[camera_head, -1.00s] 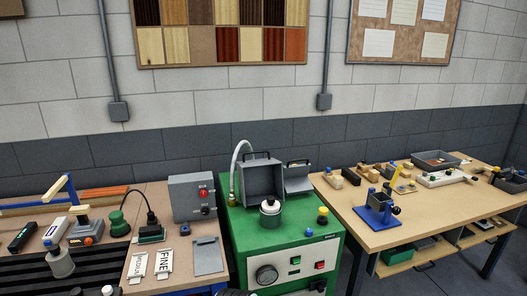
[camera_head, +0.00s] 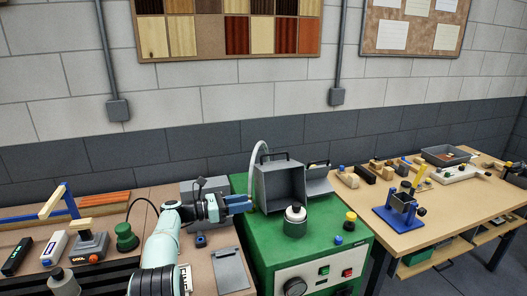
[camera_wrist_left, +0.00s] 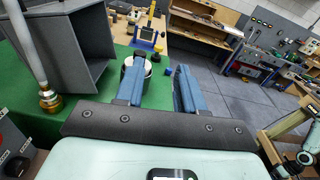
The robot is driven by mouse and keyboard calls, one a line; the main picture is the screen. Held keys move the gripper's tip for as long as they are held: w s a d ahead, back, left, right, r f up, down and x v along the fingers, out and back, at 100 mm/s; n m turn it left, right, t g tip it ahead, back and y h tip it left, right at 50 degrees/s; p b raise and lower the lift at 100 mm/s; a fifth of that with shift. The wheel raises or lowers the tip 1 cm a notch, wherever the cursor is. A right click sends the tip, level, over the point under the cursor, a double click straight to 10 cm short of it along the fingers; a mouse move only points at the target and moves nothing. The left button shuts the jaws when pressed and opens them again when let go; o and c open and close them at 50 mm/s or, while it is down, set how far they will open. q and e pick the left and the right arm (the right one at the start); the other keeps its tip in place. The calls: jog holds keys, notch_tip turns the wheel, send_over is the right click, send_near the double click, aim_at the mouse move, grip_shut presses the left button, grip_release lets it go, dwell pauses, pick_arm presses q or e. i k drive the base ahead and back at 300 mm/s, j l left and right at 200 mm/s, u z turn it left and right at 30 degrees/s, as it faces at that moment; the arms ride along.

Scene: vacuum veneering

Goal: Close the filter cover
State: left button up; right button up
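A grey filter housing (camera_head: 280,188) stands open on the green machine (camera_head: 248,232). Its grey cover (camera_head: 318,180), with a dark handle, stands swung out to the right of the housing. A jar-like canister with a white top and dark knob (camera_head: 295,220) stands in front of the housing. My left gripper (camera_head: 240,204) is just left of the housing, apart from it. In the left wrist view, its blue fingers (camera_wrist_left: 162,66) are spread with nothing gripped; the canister shows behind them and the housing (camera_wrist_left: 65,45) at upper left. My right gripper is not in view.
A pale hose with a brass fitting (camera_wrist_left: 48,98) rises beside the housing. A yellow-topped knob (camera_head: 350,219) and a blue knob (camera_head: 338,240) are on the machine's right side. A grey control box (camera_head: 190,190) stands behind my left arm. The wooden table (camera_head: 445,205) is at right.

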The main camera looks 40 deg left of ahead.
aim_at(278, 184)
jog(key=i+j, duration=0.2)
jog(key=j, duration=0.15)
jog(key=i+j, duration=0.15)
jog(key=j, duration=0.25)
jog(key=i+j, duration=0.2)
jog(key=j, duration=0.15)
